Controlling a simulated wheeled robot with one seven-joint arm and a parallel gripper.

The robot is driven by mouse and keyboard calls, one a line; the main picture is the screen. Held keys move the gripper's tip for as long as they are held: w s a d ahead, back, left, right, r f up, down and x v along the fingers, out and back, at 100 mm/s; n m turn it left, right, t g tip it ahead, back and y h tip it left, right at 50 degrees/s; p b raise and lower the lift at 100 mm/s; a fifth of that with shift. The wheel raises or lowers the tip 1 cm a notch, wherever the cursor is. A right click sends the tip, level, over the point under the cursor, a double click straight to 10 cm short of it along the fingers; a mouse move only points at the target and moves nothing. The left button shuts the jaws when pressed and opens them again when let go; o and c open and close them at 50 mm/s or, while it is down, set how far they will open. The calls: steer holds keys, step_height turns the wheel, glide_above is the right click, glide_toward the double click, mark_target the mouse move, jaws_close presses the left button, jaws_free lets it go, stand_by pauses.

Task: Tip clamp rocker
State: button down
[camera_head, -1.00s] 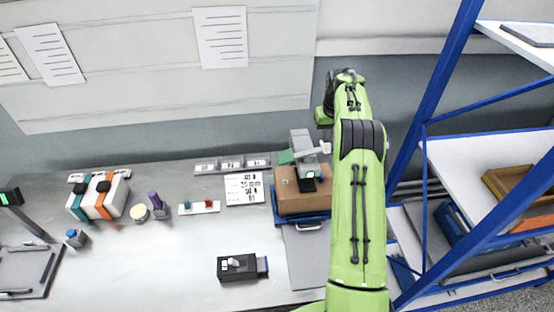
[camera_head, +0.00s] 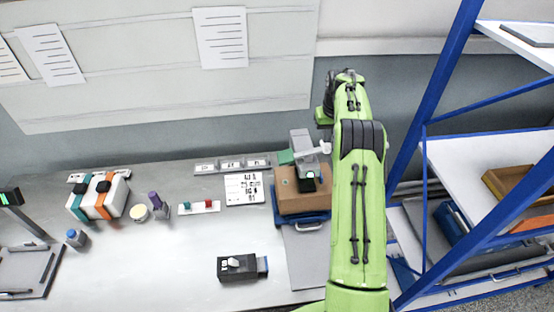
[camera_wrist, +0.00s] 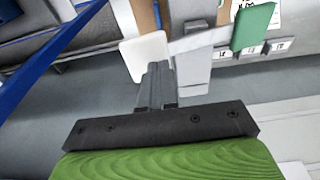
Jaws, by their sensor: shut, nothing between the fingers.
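The clamp stands on a brown box (camera_head: 290,200) at the back right of the bench, by my arm. It has a grey body (camera_head: 302,140), a green pad (camera_head: 285,157) on its left and a white pad (camera_head: 325,148) on its right. In the wrist view a light crossbar (camera_wrist: 200,41) runs between the white pad (camera_wrist: 147,57) and the green pad (camera_wrist: 252,27), past the grey post. My gripper (camera_wrist: 155,68) is shut and empty, its fingertips at the white pad's edge. I cannot tell whether they touch. My arm hides the gripper in the head view.
A blue and white shelf rack (camera_head: 485,165) stands close on the right of my arm. A black breaker (camera_head: 238,267) lies on the front of the bench. A small red and green part holder (camera_head: 199,207) and a white and orange unit (camera_head: 104,198) stand further left.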

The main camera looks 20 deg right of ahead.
mark_target(325, 146)
steer(key=shift+a+f+b, duration=0.1)
steer(key=shift+f+b, duration=0.75)
steer(key=shift+f, duration=0.7)
stand_by(0.6)
step_height(325, 146, up, 3)
steer(key=p, duration=0.3)
steer(key=shift+r, duration=2.15)
